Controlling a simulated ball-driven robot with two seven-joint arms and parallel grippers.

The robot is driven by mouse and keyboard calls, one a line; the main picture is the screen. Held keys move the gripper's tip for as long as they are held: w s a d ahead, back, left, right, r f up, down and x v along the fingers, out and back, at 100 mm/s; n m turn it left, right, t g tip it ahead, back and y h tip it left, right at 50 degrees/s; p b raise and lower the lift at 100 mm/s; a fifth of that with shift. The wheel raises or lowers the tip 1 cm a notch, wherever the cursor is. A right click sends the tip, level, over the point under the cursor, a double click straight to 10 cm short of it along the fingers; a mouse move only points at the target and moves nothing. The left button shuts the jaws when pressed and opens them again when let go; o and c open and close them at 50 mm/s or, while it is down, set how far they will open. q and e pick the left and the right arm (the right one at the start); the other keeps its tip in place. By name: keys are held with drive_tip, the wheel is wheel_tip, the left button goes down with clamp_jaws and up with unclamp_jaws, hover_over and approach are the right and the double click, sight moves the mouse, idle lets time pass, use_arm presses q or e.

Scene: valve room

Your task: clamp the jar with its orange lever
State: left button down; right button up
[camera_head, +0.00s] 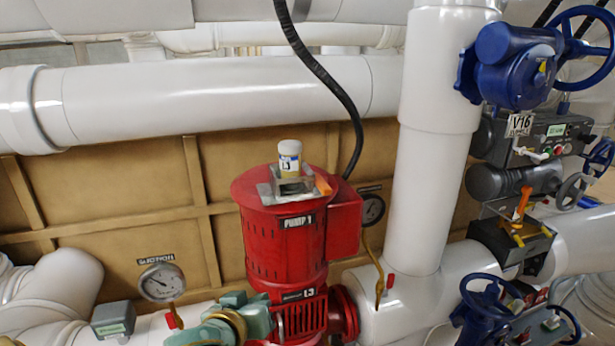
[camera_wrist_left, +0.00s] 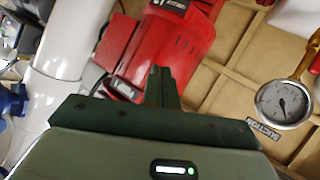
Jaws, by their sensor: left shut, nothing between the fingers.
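The jar (camera_head: 289,160), with a white lid and a yellowish body with a label, stands upright in a grey metal clamp (camera_head: 284,193) on top of the red pump. The short orange lever (camera_head: 323,186) is at the right side of the clamp. My left gripper (camera_head: 280,315), green, is low in front of the pump, well below the jar. Its fingers show shut and empty in the left wrist view (camera_wrist_left: 161,84), pointing across the pump. The jar and lever cannot be made out in that view. My right gripper is not in view.
The red pump (camera_head: 282,245) stands before a tan panelled wall. A suction gauge (camera_head: 161,283) is to its left. A black hose (camera_head: 327,75) hangs behind it, and a thick white pipe (camera_head: 424,170) rises to its right. Blue handwheels and another orange-handled fixture (camera_head: 522,204) are farther right.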

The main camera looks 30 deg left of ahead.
use_arm(q)
drive_tip(key=w+a+r+n+t+h, duration=0.1)
drive_tip(key=w+r+n+t, duration=0.1)
drive_tip(key=r+n, duration=0.4)
drive_tip(key=w+r+n+t+h, duration=0.1)
drive_tip(key=w+r+n+t, duration=0.1)
drive_tip(key=r+n, duration=0.4)
wheel_tip(320, 180, up, 4)
drive_tip(key=shift+w+a+f+t, duration=0.25)
drive_tip(key=shift+a+t, duration=0.1)
drive_tip(key=shift+t, duration=0.35)
